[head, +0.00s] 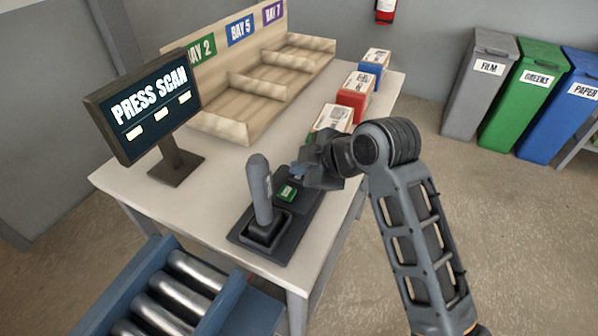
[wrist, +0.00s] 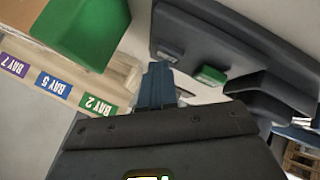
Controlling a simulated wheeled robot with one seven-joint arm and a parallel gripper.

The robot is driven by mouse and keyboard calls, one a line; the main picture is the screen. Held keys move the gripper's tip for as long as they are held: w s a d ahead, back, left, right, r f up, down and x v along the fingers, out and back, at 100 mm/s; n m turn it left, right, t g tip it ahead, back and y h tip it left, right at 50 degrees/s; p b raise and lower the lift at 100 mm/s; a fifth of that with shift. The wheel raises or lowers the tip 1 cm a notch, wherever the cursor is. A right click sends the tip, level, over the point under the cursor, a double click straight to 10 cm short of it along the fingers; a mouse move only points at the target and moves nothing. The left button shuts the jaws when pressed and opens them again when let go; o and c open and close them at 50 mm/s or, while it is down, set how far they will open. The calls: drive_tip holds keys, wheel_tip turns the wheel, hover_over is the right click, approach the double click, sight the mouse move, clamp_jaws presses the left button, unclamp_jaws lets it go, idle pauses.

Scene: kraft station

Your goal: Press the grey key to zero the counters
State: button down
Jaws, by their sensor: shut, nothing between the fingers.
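A dark control panel (head: 243,237) lies on the white table, with an upright grey handle (head: 260,190) at its near end and a green key (head: 287,193) beside it. The wrist view also shows the panel (wrist: 200,35), the green key (wrist: 210,75) and a small grey key (wrist: 168,54). My gripper (head: 298,170) is over the far part of the panel, past the green key, and hides the grey key in the head view. In the wrist view its shut blue fingers (wrist: 158,68) end close beside the grey key; I cannot tell whether they touch. The screen (head: 150,105) reads "PRESS SCAN".
A wooden bay rack (head: 235,122) stands at the back left. Several cartons, including a red one (head: 353,103), line the table's right side, and a green carton (wrist: 82,30) is close in the wrist view. A roller conveyor (head: 170,290) is at the front left.

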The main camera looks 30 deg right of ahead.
sight(302, 179)
drive_tip(key=shift+r, duration=0.15)
drive_tip(key=shift+r+p, duration=0.75)
drive_tip(key=shift+p, duration=0.2)
wheel_tip(302, 179, up, 5)
drive_tip(key=p, duration=0.4)
drive_tip(key=shift+p, duration=0.35)
